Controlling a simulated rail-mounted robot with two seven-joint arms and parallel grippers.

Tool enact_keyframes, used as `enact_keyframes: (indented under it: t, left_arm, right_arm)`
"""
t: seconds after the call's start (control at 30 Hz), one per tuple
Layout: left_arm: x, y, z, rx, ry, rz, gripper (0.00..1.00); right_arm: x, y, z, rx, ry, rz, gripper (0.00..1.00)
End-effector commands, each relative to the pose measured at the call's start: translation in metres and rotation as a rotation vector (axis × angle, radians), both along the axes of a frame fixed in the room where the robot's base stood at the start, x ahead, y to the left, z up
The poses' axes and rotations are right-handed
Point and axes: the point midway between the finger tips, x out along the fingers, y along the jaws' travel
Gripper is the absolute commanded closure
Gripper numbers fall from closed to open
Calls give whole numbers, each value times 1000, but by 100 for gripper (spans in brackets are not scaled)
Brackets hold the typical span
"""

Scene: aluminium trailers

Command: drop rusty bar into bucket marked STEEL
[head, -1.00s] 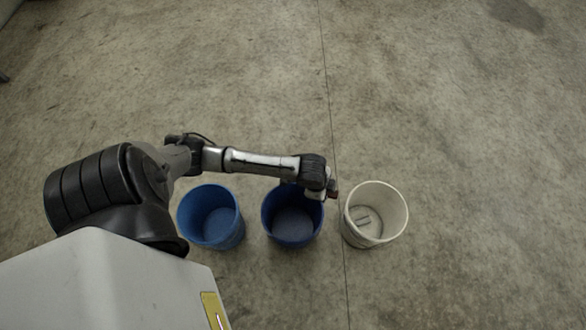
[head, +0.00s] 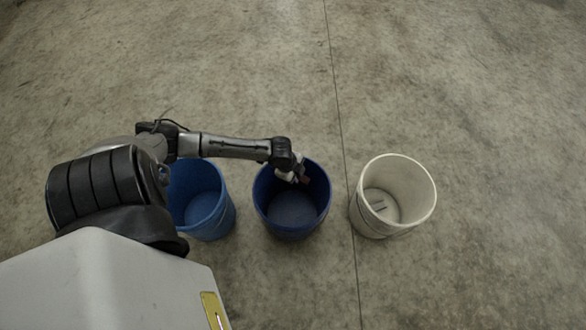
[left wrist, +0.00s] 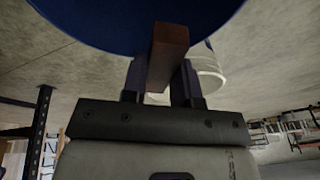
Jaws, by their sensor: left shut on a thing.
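The rusty bar (left wrist: 168,55) shows in the left wrist view as a reddish-brown bar between the two fingers of my left gripper (left wrist: 162,78). My left gripper is shut on it. In the head view the bar (head: 305,179) is a small brown end at the gripper (head: 298,175), over the dark blue bucket (head: 293,230) in the middle. A lighter blue bucket (head: 205,218) stands to its left, partly behind my arm. A white bucket (head: 395,172) stands to its right with small bars inside. No bucket's STEEL marking is readable. My right gripper is not in view.
The buckets stand in a row on bare concrete floor (head: 440,80), with gaps between them. The floor beyond and to the right is clear. Dark shelving posts (left wrist: 40,130) and racks (left wrist: 300,125) show in the left wrist view's background.

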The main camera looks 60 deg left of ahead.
Motion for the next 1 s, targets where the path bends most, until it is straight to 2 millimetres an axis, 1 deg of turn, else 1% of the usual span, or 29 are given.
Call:
enact_keyframes:
  t: [0.03,0.1,0.3,0.57,0.77,1.0]
  left_arm:
    - [-1,4,-17,1,-2,-5,100]
    - [-2,8,-25,0,-3,-9,100]
    - [-4,15,-38,1,-2,-19,100]
    - [-5,15,-48,-1,-2,-22,100]
    - [-5,15,-66,-1,-2,-22,100]
    - [-5,15,-89,0,-3,-22,100]
  right_arm:
    - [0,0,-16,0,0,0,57]
    - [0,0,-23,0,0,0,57]
    - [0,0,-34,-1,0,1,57]
    - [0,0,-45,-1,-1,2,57]
    - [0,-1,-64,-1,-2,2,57]
    - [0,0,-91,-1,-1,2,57]
